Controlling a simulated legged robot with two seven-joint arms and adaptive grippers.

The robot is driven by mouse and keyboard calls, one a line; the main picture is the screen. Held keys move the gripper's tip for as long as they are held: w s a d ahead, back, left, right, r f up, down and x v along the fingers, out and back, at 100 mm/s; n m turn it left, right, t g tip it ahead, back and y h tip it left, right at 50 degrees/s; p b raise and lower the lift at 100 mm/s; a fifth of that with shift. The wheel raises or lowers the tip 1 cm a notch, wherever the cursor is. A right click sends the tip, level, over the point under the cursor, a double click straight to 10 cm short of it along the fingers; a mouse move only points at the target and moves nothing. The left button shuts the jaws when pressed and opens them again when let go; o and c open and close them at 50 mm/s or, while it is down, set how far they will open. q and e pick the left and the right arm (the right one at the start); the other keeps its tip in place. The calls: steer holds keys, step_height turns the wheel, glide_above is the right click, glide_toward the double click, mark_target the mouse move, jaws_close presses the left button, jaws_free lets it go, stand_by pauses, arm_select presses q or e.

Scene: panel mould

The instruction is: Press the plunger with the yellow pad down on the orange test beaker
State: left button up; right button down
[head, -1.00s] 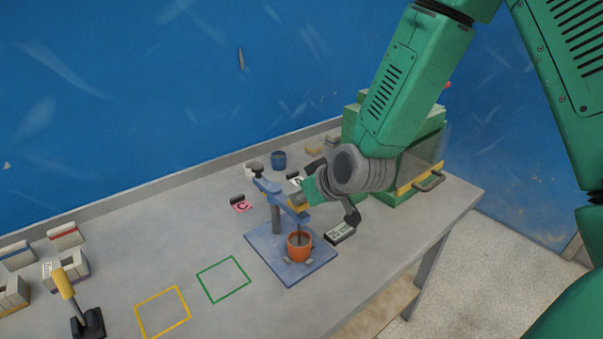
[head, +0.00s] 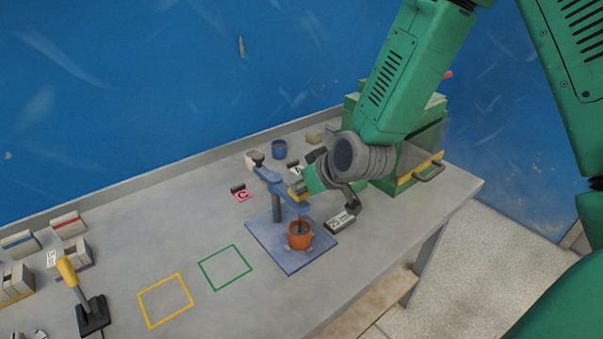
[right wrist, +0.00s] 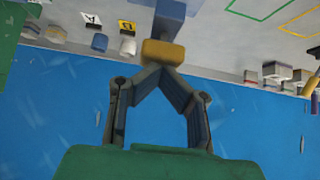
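The orange test beaker (head: 300,236) stands upright on the blue base plate (head: 271,258) of a small press. The press has a column (head: 277,207) and a blue arm above the beaker. A dark rod goes down into the beaker's mouth. The yellow pad (head: 297,196) shows above the beaker, partly covered by my right gripper (head: 306,187). In the right wrist view the yellow pad (right wrist: 163,52) is right at my fingertips (right wrist: 160,68), which are together. I cannot tell whether they touch it or how far down the plunger is. My left gripper is out of view.
A green case (head: 408,160) with a handle stands at the right behind my arm. A yellow-handled lever (head: 75,285) and several blocks are at the left. The yellow and green outlined squares are empty.

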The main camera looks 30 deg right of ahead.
step_height(320, 180, up, 4)
steer(key=shift+w+f+p, duration=0.15)
steer(key=shift+p, duration=1.1)
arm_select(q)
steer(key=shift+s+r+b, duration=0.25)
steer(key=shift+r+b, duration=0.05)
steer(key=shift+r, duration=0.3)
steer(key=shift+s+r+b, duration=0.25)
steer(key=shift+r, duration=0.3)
arm_select(e)
steer(key=v, duration=1)
steer(key=shift+d+f, duration=0.1)
steer(key=shift+f, duration=0.05)
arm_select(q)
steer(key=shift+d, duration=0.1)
